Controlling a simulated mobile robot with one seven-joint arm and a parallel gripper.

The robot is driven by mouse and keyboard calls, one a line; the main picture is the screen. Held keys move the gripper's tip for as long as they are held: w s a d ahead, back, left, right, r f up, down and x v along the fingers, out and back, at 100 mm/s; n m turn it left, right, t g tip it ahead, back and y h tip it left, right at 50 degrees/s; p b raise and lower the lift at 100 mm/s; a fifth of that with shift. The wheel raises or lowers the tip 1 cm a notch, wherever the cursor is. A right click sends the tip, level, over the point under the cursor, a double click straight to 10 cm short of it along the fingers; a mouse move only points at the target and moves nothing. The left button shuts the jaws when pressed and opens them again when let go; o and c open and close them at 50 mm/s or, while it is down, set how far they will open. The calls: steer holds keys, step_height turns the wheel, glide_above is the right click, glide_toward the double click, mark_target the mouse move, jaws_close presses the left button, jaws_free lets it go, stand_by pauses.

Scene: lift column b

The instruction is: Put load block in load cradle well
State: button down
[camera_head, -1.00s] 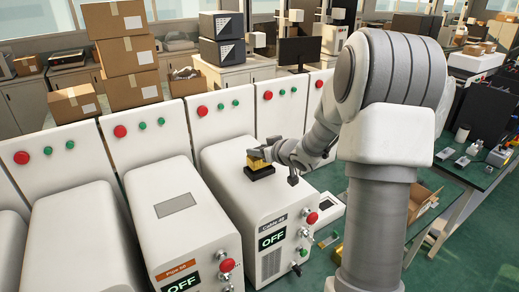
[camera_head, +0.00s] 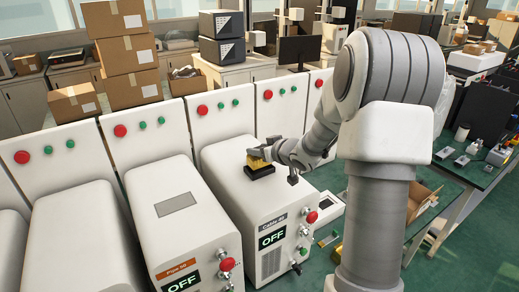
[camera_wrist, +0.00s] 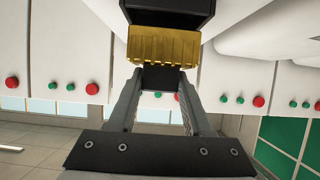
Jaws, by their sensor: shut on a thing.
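The load block is a ribbed gold-yellow block (camera_head: 256,161), standing at the top of the white machine marked "OFF" in the middle. It shows large in the wrist view (camera_wrist: 163,46). The load cradle is a low black piece (camera_head: 260,173) on the machine top, directly under the block; a black part shows beyond the block in the wrist view (camera_wrist: 170,12). My gripper (camera_head: 264,154) reaches in from the right and is shut on the block. The cradle's well is hidden by the block, and I cannot tell how deep the block sits in it.
A small dark post (camera_head: 293,177) stands on the machine top to the right of the cradle. A white back panel (camera_head: 222,112) with red and green buttons rises behind. A neighbouring white machine (camera_head: 170,222) is on the left. The machine top in front of the cradle is clear.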

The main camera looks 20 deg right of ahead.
steer(key=shift+f+b, duration=1)
steer(key=shift+f, duration=0.4)
steer(key=shift+c, duration=2)
jaws_free()
steer(key=shift+o, duration=0.8)
steer(key=p+v, duration=0.1)
steer(key=v, duration=1.6)
steer(key=shift+s, duration=0.25)
steer(key=shift+r, duration=0.1)
